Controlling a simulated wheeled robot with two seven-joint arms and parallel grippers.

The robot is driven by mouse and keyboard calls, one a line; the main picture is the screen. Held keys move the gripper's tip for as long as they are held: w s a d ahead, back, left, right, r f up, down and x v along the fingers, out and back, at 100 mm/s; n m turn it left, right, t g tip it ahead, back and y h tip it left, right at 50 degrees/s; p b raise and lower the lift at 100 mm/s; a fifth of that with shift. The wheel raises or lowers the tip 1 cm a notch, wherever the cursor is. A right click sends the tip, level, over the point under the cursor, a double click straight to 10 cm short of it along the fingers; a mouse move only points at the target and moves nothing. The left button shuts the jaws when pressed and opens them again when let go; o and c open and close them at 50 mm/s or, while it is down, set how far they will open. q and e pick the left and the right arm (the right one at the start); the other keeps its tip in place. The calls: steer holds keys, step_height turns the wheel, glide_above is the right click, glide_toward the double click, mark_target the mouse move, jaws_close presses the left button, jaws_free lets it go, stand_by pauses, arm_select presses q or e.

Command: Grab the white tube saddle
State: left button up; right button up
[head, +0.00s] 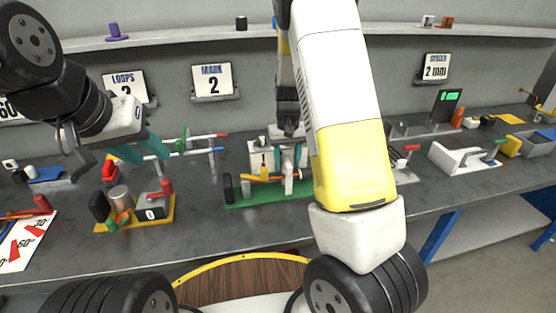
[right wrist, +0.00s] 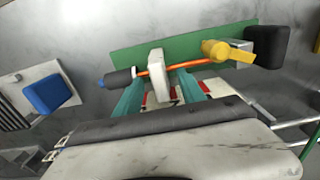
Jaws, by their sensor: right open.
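The white tube saddle (right wrist: 159,76) is an upright white block on the green board (right wrist: 135,58), with an orange tube (right wrist: 187,65) running by it. In the head view the saddle (head: 289,178) shows just below my right gripper. My right gripper (right wrist: 156,92) is open; in the right wrist view its teal fingers lie to either side of the saddle, with no visible grip on it. The wrist housing hides the lower part of that view. My left gripper (head: 145,150) looks open and empty, above the bench at the left, away from the saddle.
The green board also carries a yellow fitting (right wrist: 222,50) and a dark block (right wrist: 267,46). A yellow tray (head: 170,222) with a counter box stands left of the board. A white fixture (head: 462,158) stands at the right. My right arm hides part of the bench.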

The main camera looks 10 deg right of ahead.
steer(key=shift+f, duration=0.5)
jaws_close()
